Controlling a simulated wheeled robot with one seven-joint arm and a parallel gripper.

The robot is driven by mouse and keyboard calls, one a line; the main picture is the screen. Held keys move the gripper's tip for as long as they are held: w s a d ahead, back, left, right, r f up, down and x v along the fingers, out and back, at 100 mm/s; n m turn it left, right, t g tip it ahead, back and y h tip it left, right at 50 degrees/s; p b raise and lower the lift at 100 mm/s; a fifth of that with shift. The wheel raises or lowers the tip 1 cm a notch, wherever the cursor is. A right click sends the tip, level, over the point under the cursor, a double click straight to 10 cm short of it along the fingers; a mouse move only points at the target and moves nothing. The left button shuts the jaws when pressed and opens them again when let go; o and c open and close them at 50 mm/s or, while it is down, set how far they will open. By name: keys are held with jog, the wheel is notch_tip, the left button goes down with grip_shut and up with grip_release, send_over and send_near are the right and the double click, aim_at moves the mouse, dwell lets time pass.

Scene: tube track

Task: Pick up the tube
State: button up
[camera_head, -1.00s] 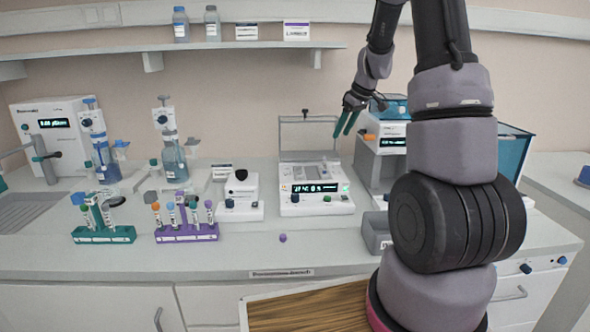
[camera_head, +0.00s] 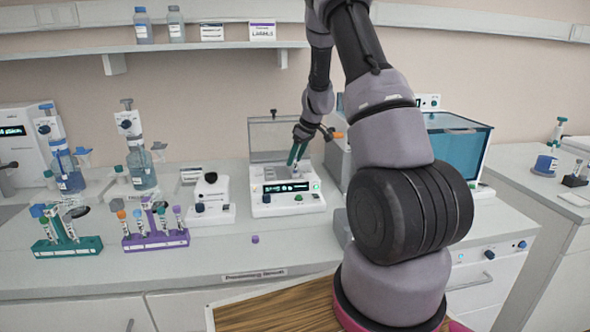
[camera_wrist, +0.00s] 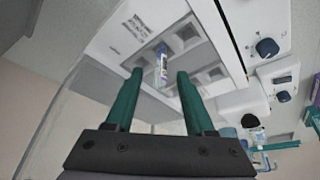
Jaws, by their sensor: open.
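A small tube (camera_wrist: 162,62) with a white and blue label stands in the recessed top of a white benchtop device (camera_wrist: 120,45), seen in the wrist view. The same device (camera_head: 290,207) has its clear lid raised and a lit display in the head view. My gripper (camera_head: 297,155) is open just above the device. In the wrist view my gripper (camera_wrist: 160,73) has its two green fingers on either side of the tube, with gaps left; I cannot tell how far below the fingertips it is.
A green rack (camera_head: 68,247) and a purple rack (camera_head: 155,240) hold tubes at the left. A small white device (camera_head: 210,205) stands left of the lidded one. A purple cap (camera_head: 255,239) lies on the counter. The raised lid (camera_head: 265,140) stands close behind my gripper.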

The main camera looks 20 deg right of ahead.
jog(key=shift+w+a+f, duration=0.1)
jog(key=shift+f, duration=0.2)
grip_shut()
notch_tip(320, 180, up, 10)
jog(key=shift+r, duration=0.1)
dwell(0.4)
